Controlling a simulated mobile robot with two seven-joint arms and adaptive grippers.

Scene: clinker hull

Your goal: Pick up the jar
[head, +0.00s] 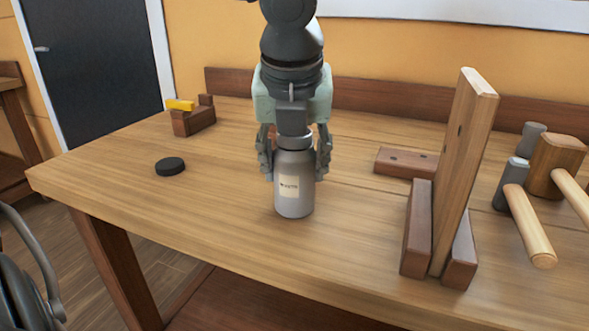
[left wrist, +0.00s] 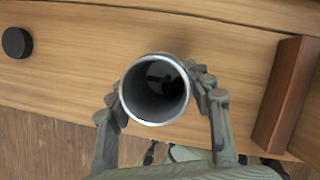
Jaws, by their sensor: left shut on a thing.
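The jar (head: 294,201) is a grey metal cylinder with a pale label on its front. It is upright at the middle of the wooden table, and its base appears to be at the tabletop. My left gripper (head: 295,166) comes down from above and is shut on the jar, one finger on each side of its upper part. In the left wrist view I look down into the jar's open, hollow mouth (left wrist: 154,90), with the left gripper's fingers (left wrist: 160,97) on both sides. My right gripper is not in view.
A black round lid (head: 170,166) lies to the left on the table (head: 130,205). A brown block with a yellow piece (head: 190,120) stands behind it. A tall wooden upright (head: 463,170) stands close on the right, with mallets (head: 526,220) beyond. The table's left front is mostly clear.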

